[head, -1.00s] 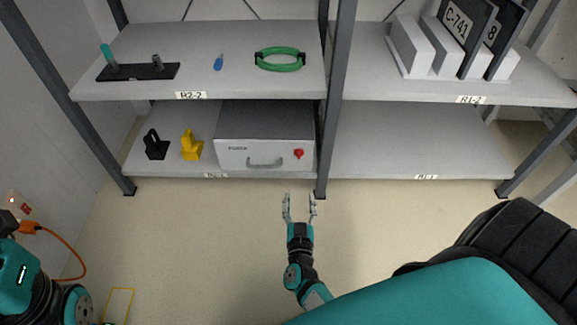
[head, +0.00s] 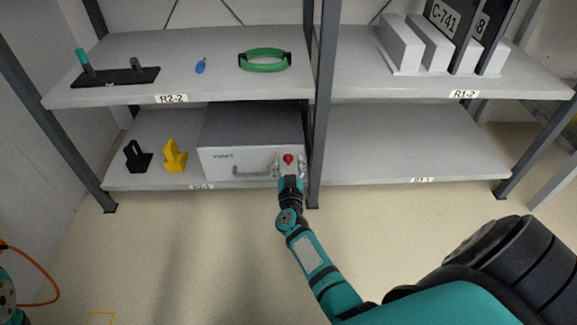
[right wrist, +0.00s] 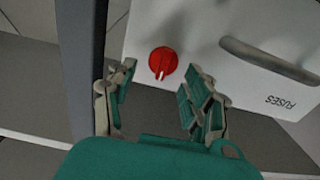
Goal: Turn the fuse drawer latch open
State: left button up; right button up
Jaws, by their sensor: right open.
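The fuse drawer (head: 222,162) is a grey box with a white front and a bar handle, on the lower left shelf. Its red round latch (head: 288,159) is at the right of the front. The right wrist view shows the red latch (right wrist: 163,62) with a white mark on it, and the word FUSES on the drawer front (right wrist: 190,25). My right gripper (head: 289,166) is open at the latch, with one finger on each side in the head view. In the right wrist view the gripper (right wrist: 155,95) is open and empty, with the latch just beyond the fingertips. Contact cannot be told.
A shelf post (head: 322,120) stands close to the right of the drawer. A yellow item (head: 175,157) and a black item (head: 137,157) stand to its left. The upper shelf (head: 220,84) hangs above. The lower right shelf (head: 410,150) is bare.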

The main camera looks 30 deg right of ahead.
jog(key=shift+w+d, duration=0.15)
jog(key=shift+w, duration=0.1)
grip_shut()
